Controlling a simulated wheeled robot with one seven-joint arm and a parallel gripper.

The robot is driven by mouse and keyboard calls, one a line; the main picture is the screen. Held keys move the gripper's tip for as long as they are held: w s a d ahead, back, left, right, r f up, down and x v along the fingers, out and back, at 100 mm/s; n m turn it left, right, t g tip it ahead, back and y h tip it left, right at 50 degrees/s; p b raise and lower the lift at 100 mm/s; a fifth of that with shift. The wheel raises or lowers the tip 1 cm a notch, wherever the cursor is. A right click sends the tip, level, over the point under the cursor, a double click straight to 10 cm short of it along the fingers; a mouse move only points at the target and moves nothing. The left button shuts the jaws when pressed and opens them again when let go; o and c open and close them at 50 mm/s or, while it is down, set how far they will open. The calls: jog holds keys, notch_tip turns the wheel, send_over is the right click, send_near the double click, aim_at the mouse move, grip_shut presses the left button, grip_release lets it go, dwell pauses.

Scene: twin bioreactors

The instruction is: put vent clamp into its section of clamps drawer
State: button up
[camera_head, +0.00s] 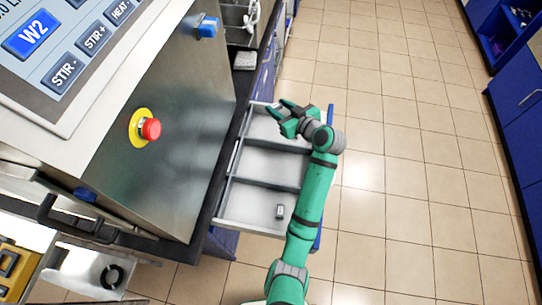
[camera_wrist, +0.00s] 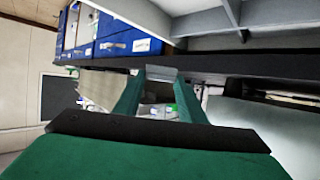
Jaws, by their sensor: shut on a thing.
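The clamps drawer (camera_head: 248,203) is pulled open in the head view, pale inside with dividers making three sections. My gripper (camera_head: 282,110) is above the far section, apart from the drawer floor as far as I can tell. In the wrist view my gripper (camera_wrist: 160,82) is shut on a small grey piece, the vent clamp (camera_wrist: 162,72), held between the fingertips. A small grey clamp (camera_head: 280,211) lies in the near section. The middle section looks empty. My arm covers part of the drawer's right side.
The bioreactor cabinet (camera_head: 190,120) with its red stop button (camera_head: 151,128) stands left of the drawer, above a dark counter edge (camera_head: 228,150). The tiled floor (camera_head: 400,170) to the right is clear. Blue drawer fronts (camera_wrist: 125,43) with labels show in the wrist view.

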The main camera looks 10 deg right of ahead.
jog(key=s+a+f, duration=0.4)
jog(key=s+a, duration=0.2)
jog(key=s, duration=0.1)
send_over(256, 161)
jog(key=w, duration=0.1)
jog(key=f, duration=0.4)
jog(key=shift+d+f, duration=0.3)
jog(key=shift+f, duration=0.05)
jog(key=shift+s+a+f, duration=0.15)
jog(key=shift+a+f, duration=0.05)
jog(key=shift+f, duration=0.1)
jog(key=f, duration=0.3)
jog(key=shift+s+a, duration=0.2)
jog(key=shift+s, duration=0.05)
jog(key=shift+f, duration=0.35)
jog(key=shift+f, duration=0.65)
jog(key=o, duration=0.8)
jog(key=shift+f, duration=0.1)
jog(key=shift+c, duration=0.2)
